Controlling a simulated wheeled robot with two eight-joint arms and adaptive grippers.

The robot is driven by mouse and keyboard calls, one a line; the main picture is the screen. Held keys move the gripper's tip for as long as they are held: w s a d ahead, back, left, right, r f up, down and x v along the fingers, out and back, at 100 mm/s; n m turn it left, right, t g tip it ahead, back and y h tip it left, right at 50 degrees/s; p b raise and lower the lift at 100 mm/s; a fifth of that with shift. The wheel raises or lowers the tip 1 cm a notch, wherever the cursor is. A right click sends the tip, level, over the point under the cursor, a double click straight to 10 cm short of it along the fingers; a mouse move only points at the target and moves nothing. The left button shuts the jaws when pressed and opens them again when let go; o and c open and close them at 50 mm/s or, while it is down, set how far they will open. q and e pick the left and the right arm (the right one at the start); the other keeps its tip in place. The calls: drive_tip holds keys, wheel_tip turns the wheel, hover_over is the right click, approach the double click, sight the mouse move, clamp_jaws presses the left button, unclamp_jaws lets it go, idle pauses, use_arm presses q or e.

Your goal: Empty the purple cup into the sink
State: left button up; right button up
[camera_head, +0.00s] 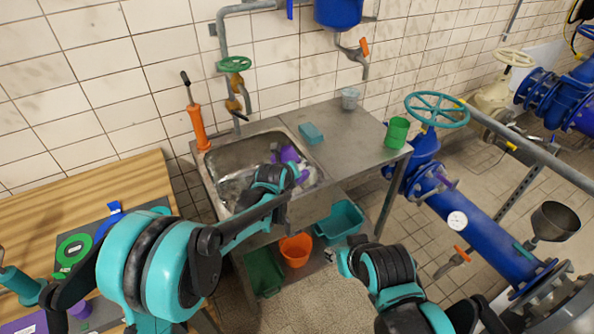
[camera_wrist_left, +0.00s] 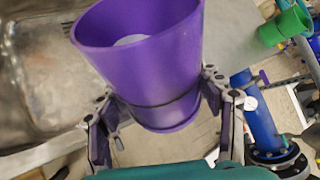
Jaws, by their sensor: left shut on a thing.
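The purple cup (camera_head: 290,154) is at the right side of the metal sink (camera_head: 213,160) in the head view, partly hidden by my left gripper (camera_head: 292,172). In the left wrist view the purple cup (camera_wrist_left: 150,75) is large, with its open rim toward the top and a pale round patch inside. My left gripper (camera_wrist_left: 162,108) is shut around the cup, one finger on each side. The sink basin (camera_wrist_left: 45,75) shows at the left of that view. My right gripper (camera_head: 340,262) is low in front of the counter, small and partly hidden by its arm; its jaws are unclear.
A blue sponge (camera_head: 311,133), a grey cup (camera_head: 350,98) and a green cup (camera_head: 397,132) stand on the counter right of the sink. Blue pipework (camera_head: 465,215) is at right; an orange bucket (camera_head: 296,249) is below.

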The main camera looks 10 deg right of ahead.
use_arm(q)
drive_tip(key=shift+w+a+r+n+g+h+p, duration=0.3)
drive_tip(key=shift+w+a+n+g+h, duration=0.1)
drive_tip(key=shift+g+h, duration=0.1)
drive_tip(key=shift+s+d+f+n+g+h, duration=0.1)
drive_tip(key=shift+n+g+h, duration=0.25)
drive_tip(key=shift+g+h, duration=0.1)
drive_tip(key=shift+s+f+n+g+h, duration=0.1)
drive_tip(key=shift+n+g+h, duration=0.25)
drive_tip(key=shift+h, duration=0.1)
drive_tip(key=shift+w+f+n+g+h+b, duration=0.15)
drive_tip(key=shift+f+n+g+h+b, duration=0.2)
drive_tip(key=shift+n+g+h+b, duration=0.4)
drive_tip(key=shift+w+a+f+n+g+h+b, duration=0.15)
drive_tip(key=shift+n+g+h+b, duration=0.1)
drive_tip(key=shift+h+b, duration=0.15)
drive_tip(key=shift+a+f+n+g+h+b, duration=0.1)
drive_tip(key=shift+g+h+b, duration=0.15)
drive_tip(key=shift+h, duration=0.1)
drive_tip(key=shift+w+a+r+n+g+h, duration=0.1)
drive_tip(key=shift+r+n+g+h, duration=0.05)
drive_tip(key=shift+r+n+h, duration=0.15)
drive_tip(key=shift+w+a+r+n+g+h, duration=0.1)
drive_tip(key=shift+r+n+h, duration=0.1)
drive_tip(key=shift+r+h, duration=0.2)
